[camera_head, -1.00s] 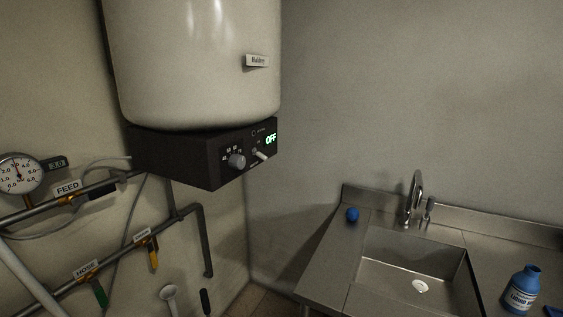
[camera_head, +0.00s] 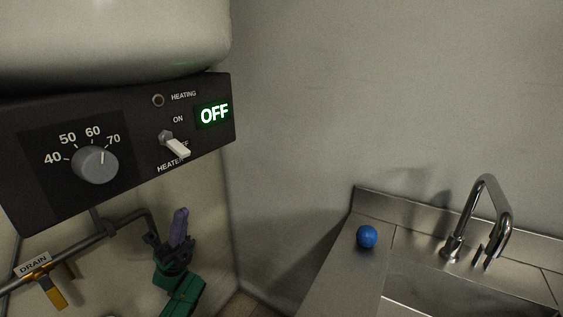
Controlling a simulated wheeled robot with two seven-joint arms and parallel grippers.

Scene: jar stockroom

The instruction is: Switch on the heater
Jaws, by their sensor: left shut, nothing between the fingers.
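The heater's dark control box (camera_head: 60,195) hangs under the pale tank at the left. The display (camera_head: 214,114) reads OFF in green. My left gripper (camera_head: 181,213), with purple fingers on a dark and green wrist, is below the box, under the switch. It is upright, shut and empty, apart from the lever. My right gripper is not in view.
A grey temperature knob (camera_head: 95,165) sits left of the switch, and a small round indicator (camera_head: 158,100) above it. Pipes and a DRAIN tag (camera_head: 33,264) are at lower left. A steel sink counter (camera_head: 345,275) with a blue ball (camera_head: 367,236) and tap (camera_head: 484,205) stands right.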

